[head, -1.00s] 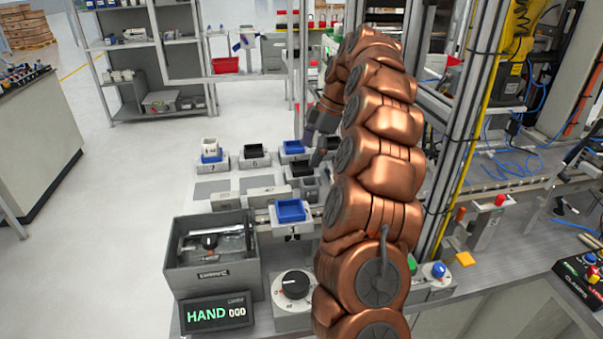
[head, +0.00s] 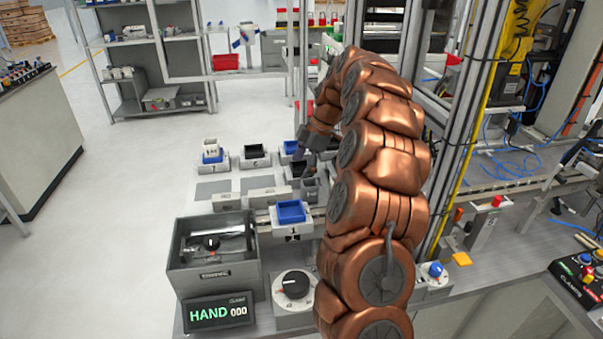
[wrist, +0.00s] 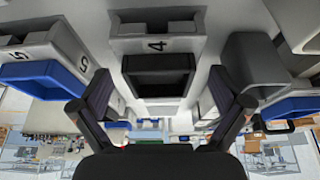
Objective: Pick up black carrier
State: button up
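A black carrier (wrist: 157,77) sits in the light holder marked 4 (wrist: 157,46), in the middle of the wrist view. It also shows in the head view (head: 299,170), partly hidden by my gripper and arm. My gripper (wrist: 163,82) is open and empty, with one finger to each side of the black carrier in the wrist view. I cannot tell how far the fingertips are from it. In the head view, my gripper (head: 306,154) is small and partly hidden. A second black carrier (head: 254,151) sits in another holder to the left.
Blue carriers stand close by: one beside holder 5 (wrist: 42,75), one at the front (head: 291,211). A grey bin (wrist: 252,65) is right of the black carrier in the wrist view. A grey box (head: 213,277), a dial and a HAND display stand at the near left.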

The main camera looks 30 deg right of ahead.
jog(key=c, duration=1.4)
jog(key=shift+r, duration=0.1)
